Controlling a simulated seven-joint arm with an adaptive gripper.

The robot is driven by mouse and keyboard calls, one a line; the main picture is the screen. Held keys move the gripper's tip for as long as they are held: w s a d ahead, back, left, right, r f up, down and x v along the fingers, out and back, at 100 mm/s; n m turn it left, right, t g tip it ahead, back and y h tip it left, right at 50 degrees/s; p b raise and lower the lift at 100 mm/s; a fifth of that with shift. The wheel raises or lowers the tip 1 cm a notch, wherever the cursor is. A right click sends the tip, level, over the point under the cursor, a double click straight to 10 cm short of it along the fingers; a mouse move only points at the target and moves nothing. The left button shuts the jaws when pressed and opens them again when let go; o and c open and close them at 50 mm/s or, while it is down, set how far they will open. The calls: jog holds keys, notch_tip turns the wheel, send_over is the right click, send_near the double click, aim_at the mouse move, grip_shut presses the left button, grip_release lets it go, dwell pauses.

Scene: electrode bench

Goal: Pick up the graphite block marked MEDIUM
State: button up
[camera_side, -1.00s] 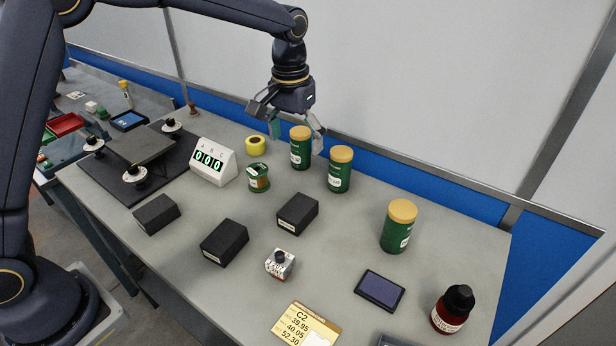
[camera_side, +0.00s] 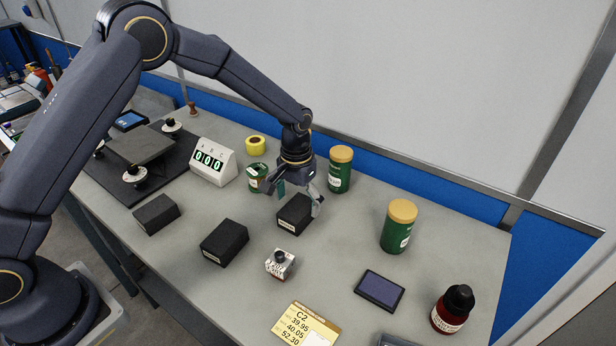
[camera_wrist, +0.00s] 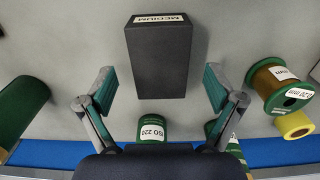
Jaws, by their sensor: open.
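The black graphite block marked MEDIUM (camera_wrist: 158,58) shows in the wrist view, its white label at the picture's top edge. In the side view the block under my gripper (camera_side: 293,216) appears to be this one. My gripper (camera_side: 297,201) is open above it, its fingers toward opposite sides. In the wrist view my gripper (camera_wrist: 158,82) has a finger on each side of the block, with clear gaps and nothing held. Two other black blocks, one at left (camera_side: 157,214) and one nearer the middle (camera_side: 224,244), have labels too small to read.
Green jars with tan lids (camera_side: 340,170) (camera_side: 398,228) stand at the back and right. A wire spool (camera_wrist: 281,88) and yellow tape roll (camera_wrist: 296,125) lie nearby. A small dial box (camera_side: 280,265) stands in front of the block. A counter display (camera_side: 213,163) stands at left.

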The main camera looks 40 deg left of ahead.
notch_tip(320, 180, down, 3)
jog(key=shift+r, duration=0.2)
jog(key=c, duration=1.6)
